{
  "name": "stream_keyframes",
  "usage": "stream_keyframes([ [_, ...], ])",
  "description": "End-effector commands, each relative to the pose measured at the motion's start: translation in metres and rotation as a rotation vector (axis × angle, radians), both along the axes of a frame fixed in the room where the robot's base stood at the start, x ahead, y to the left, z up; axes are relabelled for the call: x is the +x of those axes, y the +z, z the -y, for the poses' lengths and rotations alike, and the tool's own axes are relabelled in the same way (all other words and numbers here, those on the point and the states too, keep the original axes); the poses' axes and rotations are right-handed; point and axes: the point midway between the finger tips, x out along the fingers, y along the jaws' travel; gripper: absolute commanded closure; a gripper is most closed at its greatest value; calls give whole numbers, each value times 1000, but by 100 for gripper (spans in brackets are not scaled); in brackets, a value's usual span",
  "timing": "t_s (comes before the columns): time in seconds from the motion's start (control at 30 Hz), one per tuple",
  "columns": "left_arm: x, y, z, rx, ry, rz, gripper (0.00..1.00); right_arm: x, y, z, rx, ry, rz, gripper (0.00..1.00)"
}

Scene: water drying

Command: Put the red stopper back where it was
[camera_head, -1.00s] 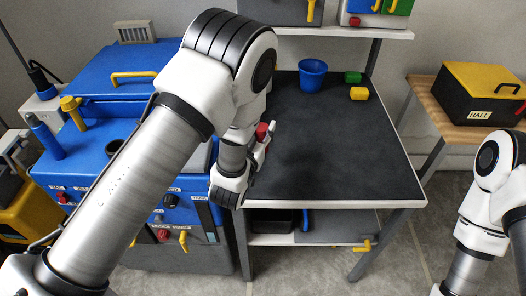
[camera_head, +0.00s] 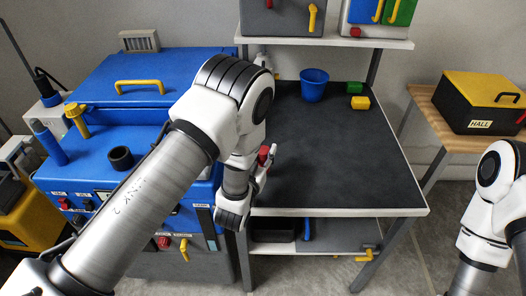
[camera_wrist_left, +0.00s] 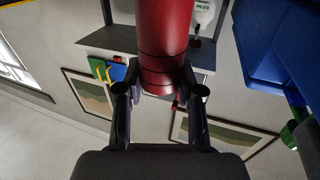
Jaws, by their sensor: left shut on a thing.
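The red stopper (camera_head: 264,154) is held by my left gripper (camera_head: 268,163) in the head view, above the left edge of the dark tabletop. In the left wrist view it shows as a dark red cylinder (camera_wrist_left: 163,45) between the two fingers of my left gripper (camera_wrist_left: 160,92), which are shut on it. A black round socket (camera_head: 121,158) stands open on the blue machine's top, left of my left arm and well apart from the stopper. Which place the stopper came from cannot be told. My right arm is at the right edge; its gripper is out of view.
The blue machine (camera_head: 100,112) has a yellow handle on its lid, with blue and yellow upright pieces beside it. The dark tabletop (camera_head: 340,160) is mostly clear, with a blue bucket (camera_head: 314,86) and green and yellow blocks at the back. A shelf (camera_head: 330,42) overhangs the back.

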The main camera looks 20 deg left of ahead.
Motion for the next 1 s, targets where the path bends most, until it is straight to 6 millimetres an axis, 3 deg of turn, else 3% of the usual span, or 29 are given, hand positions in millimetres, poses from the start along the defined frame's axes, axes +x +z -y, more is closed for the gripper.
stream_keyframes([
  [0.03,-3,-11,1,-2,-2,-23,100,0,-2,0,0,0,0,100],
  [0.07,-4,-12,1,-2,-3,-25,60,0,-2,0,0,0,0,100],
  [0.1,-4,-12,1,-3,-3,-27,45,0,-2,0,0,0,0,100],
  [0.13,-4,-13,1,-3,-3,-28,38,0,-2,0,0,0,0,100],
  [0.43,-5,-13,1,-4,-4,-31,38,0,-2,0,0,0,0,100],
  [0.57,-5,2,1,-3,-5,-32,38,0,10,0,0,0,0,100],
  [0.67,-23,-5,0,-1,-4,-35,38,0,2,0,0,0,1,100],
  [0.93,-101,-2,-2,2,-5,-29,38,0,-10,0,0,0,0,100],
  [1.0,-107,-8,-2,0,-6,-19,38,1,-33,0,0,0,1,100],
])
